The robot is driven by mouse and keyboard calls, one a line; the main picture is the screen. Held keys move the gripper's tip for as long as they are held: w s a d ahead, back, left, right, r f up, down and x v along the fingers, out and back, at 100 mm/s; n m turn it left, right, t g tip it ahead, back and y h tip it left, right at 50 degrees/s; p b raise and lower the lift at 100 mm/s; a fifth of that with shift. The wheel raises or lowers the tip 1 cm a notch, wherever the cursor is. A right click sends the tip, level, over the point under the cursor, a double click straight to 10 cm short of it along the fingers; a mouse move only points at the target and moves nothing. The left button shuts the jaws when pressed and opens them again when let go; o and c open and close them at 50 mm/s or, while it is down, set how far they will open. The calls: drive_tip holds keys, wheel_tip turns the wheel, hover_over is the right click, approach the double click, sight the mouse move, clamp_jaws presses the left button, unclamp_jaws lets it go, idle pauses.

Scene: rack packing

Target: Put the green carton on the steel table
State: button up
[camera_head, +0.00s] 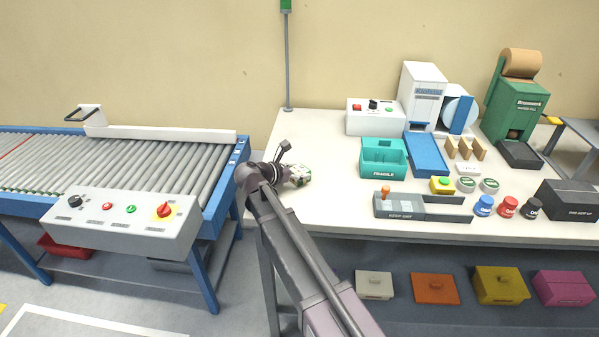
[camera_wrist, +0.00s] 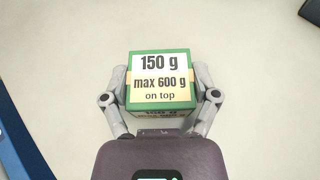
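The green carton (camera_wrist: 160,112) is between the two fingers of my gripper (camera_wrist: 160,78) in the wrist view. Its label reads 150 g, max 600 g on top. The fingers lie against its left and right sides. In the head view, the carton (camera_head: 302,174) shows partly behind my gripper (camera_head: 291,168), low at the left end of the pale-topped table (camera_head: 310,130). I cannot tell whether its underside touches the tabletop.
A roller conveyor (camera_head: 165,165) with a control box (camera_head: 122,222) stands left of the table. A teal FRAGILE bin (camera_head: 383,171), a control panel (camera_head: 374,117) and a KEEP DRY unit (camera_head: 400,207) stand to the right. The tabletop around the carton is clear.

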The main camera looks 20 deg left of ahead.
drive_tip(key=shift+o, duration=0.8)
drive_tip(key=shift+r, duration=0.25)
drive_tip(key=p+v, duration=0.4)
drive_tip(key=v, duration=0.8)
drive_tip(key=shift+p, duration=0.4)
drive_tip(key=shift+s+f, duration=0.1)
drive_tip(key=shift+s, duration=0.05)
